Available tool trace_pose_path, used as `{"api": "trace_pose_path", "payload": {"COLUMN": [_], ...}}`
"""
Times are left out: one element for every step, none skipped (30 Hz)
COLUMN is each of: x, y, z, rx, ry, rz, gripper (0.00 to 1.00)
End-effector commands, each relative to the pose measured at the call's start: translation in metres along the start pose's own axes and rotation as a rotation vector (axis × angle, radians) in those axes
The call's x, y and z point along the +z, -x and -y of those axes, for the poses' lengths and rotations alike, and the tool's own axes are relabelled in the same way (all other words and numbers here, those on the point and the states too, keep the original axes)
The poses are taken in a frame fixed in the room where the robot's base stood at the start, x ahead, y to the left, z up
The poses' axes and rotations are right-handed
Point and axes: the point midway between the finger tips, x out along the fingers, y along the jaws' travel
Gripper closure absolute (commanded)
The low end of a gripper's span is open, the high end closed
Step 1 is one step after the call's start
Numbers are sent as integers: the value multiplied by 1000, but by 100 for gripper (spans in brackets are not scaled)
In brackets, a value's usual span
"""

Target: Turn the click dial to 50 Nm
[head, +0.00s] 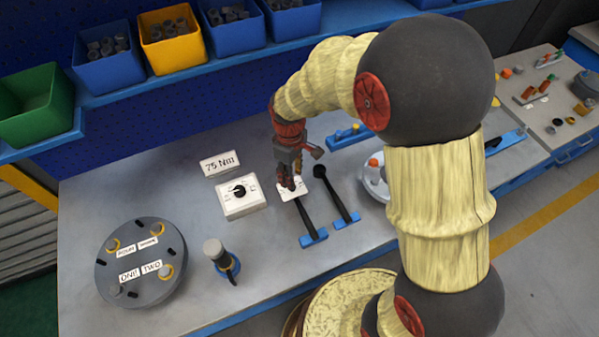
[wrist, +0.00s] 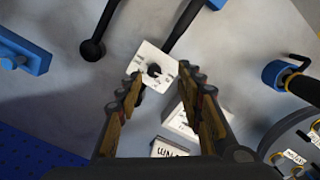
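A small white plate with a black dial knob (head: 292,189) lies under my gripper (head: 289,180) in the head view, partly hidden by it. In the wrist view this black knob (wrist: 154,70) sits on its white plate, framed between the tips of my gripper (wrist: 165,85). The fingers are apart with nothing held. I cannot tell how far the tips are above the knob. A second white box with a black knob (head: 240,191) stands to the left. A card (head: 220,163) behind it appears to read 75 Nm. The scale marks are too small to read.
A grey round stand (head: 141,281) with labels and a blue-based post (head: 219,257) are at left front. Bins (head: 104,62) line the back shelf. Bare bench lies left of the white box.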

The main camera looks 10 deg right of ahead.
Motion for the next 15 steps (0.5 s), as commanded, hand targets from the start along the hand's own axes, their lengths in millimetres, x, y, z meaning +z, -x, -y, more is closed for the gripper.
{"api": "trace_pose_path", "payload": {"x": [-8, -10, -11, -12, -12, -12, -12, -12, -12, -12, -12, -12, -12, -12, -12], "y": [6, 8, 8, 8, 8, 7, 7, 5, 3, 0, -3, -8, -13, -17, -24], "z": [-5, -7, -8, -8, -8, -9, -9, -9, -9, -9, -9, -9, -9, -9, -9], "rx": [14, 19, 23, 25, 26, 28, 28, 28, 28, 27, 27, 26, 27, 27, 26], "ry": [42, 66, 95, 114, 130, 146, 155, 162, 166, 167, 167, 167, 167, 166, 166], "rz": [-19, -26, -30, -31, -33, -34, -34, -34, -33, -33, -32, -31, -32, -32, -31], "gripper": [63, 63, 63, 63, 63, 63, 63, 63, 63, 63, 63, 63, 63, 63, 63]}}
